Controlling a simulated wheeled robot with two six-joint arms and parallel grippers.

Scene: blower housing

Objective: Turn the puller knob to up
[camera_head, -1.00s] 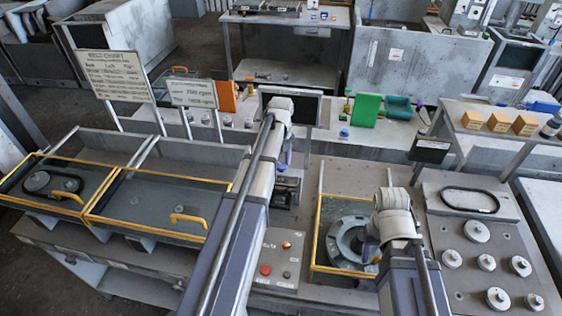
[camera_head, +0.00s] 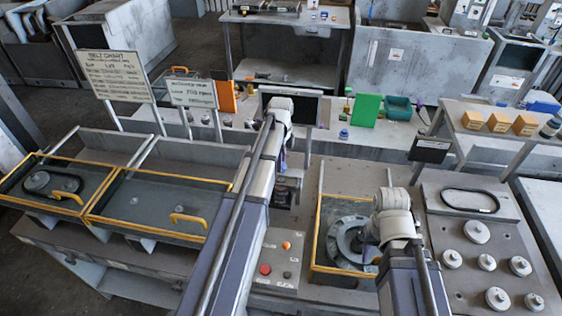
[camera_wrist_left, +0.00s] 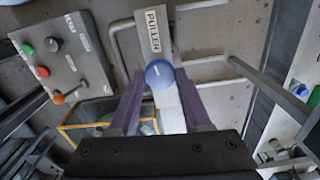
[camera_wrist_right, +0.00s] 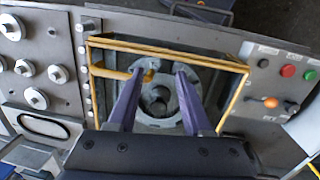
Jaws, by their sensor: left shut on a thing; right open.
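In the left wrist view, a blue round knob (camera_wrist_left: 159,73) with a small white mark sits by a plate lettered PULLER (camera_wrist_left: 154,32). My left gripper (camera_wrist_left: 162,82) is shut on this knob, its purple fingers on either side of it. A pale bar (camera_wrist_left: 170,112) runs from the knob back between the fingers. In the head view my left arm (camera_head: 255,170) largely hides the puller. My right gripper (camera_wrist_right: 156,75) is open and empty over the round grey housing (camera_wrist_right: 158,97) inside a yellow-edged frame (camera_wrist_right: 241,90).
A control panel (camera_wrist_left: 62,60) with green, red and black buttons and an orange-tipped switch lies beside the puller. Yellow-edged trays (camera_head: 150,205) are at the left. A plate with several round metal parts (camera_head: 487,263) is at the right.

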